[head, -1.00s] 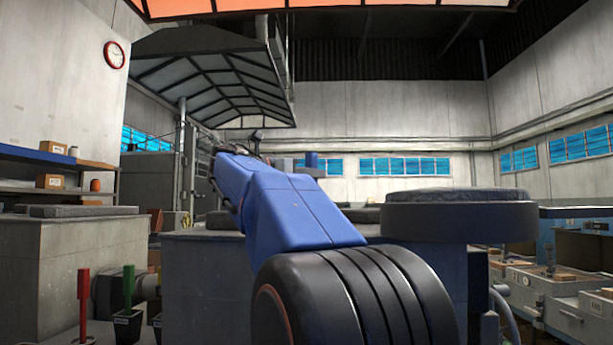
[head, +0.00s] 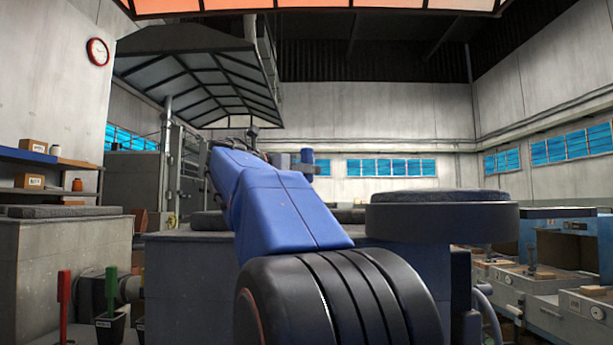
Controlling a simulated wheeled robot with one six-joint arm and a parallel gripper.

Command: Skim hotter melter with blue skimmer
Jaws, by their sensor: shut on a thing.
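My blue arm stretches away from me, and its far end hides most of my gripper (head: 283,160); the fingertips are not clear. A blue upright piece (head: 308,158) stands at the gripper, looking like the handle of the blue skimmer held in its jaws; the skimmer's lower part is hidden. A grey block (head: 190,275) that may be a melter stands behind my arm, its top mostly covered. Another grey block (head: 60,255) with a dark slab on top is at the left. I cannot tell which is hotter.
A red-handled tool (head: 64,292) and a green-handled tool (head: 111,290) stand at lower left, the green one in a black holder (head: 110,328). Shelves with boxes (head: 30,181) are at far left. A hood (head: 200,80) hangs above. Benches (head: 560,300) line the right.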

